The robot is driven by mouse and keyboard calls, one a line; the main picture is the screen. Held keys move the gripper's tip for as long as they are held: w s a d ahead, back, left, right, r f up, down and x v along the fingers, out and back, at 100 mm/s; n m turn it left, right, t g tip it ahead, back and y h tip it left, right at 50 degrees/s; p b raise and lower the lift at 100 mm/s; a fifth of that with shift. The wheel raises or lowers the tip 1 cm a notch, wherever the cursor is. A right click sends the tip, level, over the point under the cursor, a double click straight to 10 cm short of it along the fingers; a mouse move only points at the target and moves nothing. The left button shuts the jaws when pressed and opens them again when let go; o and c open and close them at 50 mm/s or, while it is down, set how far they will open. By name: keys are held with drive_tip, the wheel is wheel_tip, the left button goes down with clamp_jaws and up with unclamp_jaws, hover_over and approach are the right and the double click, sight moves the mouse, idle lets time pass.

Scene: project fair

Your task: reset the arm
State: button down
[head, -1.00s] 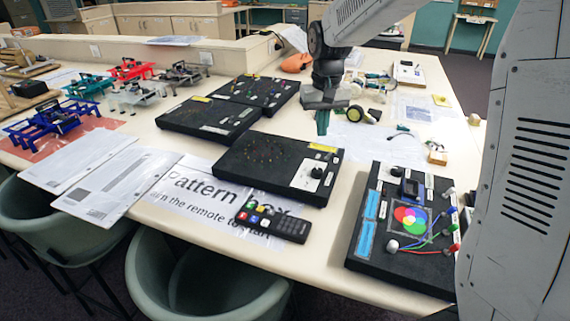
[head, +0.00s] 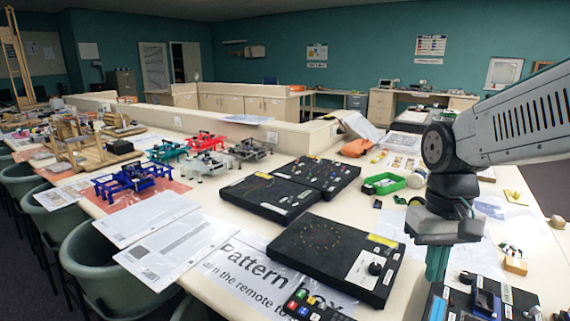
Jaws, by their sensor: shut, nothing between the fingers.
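My gripper (head: 437,262) points straight down at the right of the head view, with its teal fingers together and nothing between them. The arm comes in from the right edge. I cannot tell how high the fingertips are above the table.
A remote (head: 318,306) lies on a printed sheet at the bottom. Two more black boxes (head: 270,196) (head: 318,176) and a green tray (head: 384,183) stand farther back. Small coloured frames (head: 133,178) and white papers (head: 160,250) cover the left side. Green chairs (head: 98,255) line the near edge.

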drive_tip(key=s+r+t, duration=0.2)
drive_tip(key=s, duration=1.1)
drive_tip(key=shift+s+d, duration=0.2)
drive_tip(key=shift+d, duration=0.15)
drive_tip(key=shift+r, duration=0.1)
